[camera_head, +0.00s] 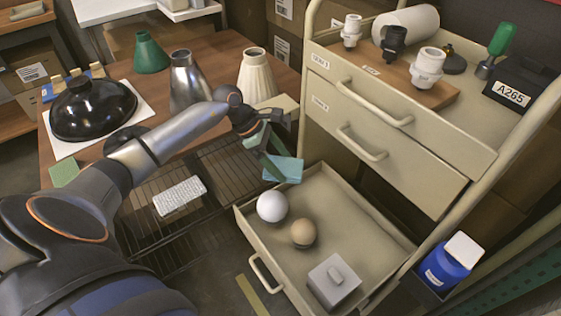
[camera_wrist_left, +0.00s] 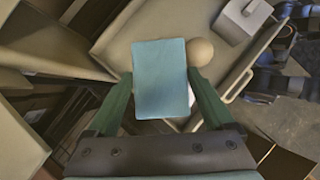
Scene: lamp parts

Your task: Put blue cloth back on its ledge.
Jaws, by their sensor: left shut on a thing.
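The blue cloth (camera_head: 286,171) is a flat light-blue rectangle held over the back left corner of the open drawer (camera_head: 370,233). My left gripper (camera_head: 272,157) has green fingers and is shut on it. In the left wrist view the cloth (camera_wrist_left: 160,78) lies between the two fingertips, with its far part reaching beyond them. A cream ledge-like piece (camera_head: 287,105) shows at the left side of the cart, just behind the gripper and partly hidden by it. I cannot tell for sure that it is the cloth's ledge. My right gripper is not in view.
The drawer holds a white ball (camera_head: 272,207), a tan ball (camera_head: 303,233) and a grey lidded box (camera_head: 333,281). The cart (camera_head: 312,100) stands at right. Lampshades and a black dome (camera_head: 92,108) stand on the wooden table.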

